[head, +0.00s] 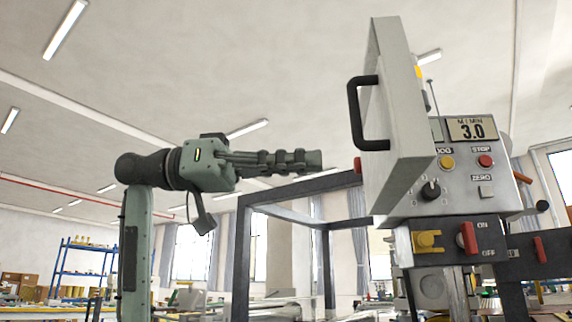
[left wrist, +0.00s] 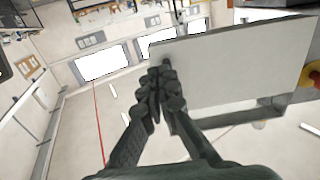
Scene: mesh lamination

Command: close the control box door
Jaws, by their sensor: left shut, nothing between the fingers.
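The control box (head: 462,185) is at the right of the head view, with a 3.0 display, buttons and a knob on its front. Its pale grey door (head: 400,120) stands open, swung out from the box, with a black handle (head: 364,115) on its left-facing side. My left gripper (head: 314,160) is shut and empty, pointing right, to the left of the door and a little below the handle. In the left wrist view the shut fingers (left wrist: 158,82) overlap the left edge of the door panel (left wrist: 240,70); I cannot tell whether they touch it. My right gripper is not in view.
A dark metal frame (head: 243,240) stands below and behind the gripper. Blue shelving (head: 82,262) is far left. The air between gripper and door looks clear.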

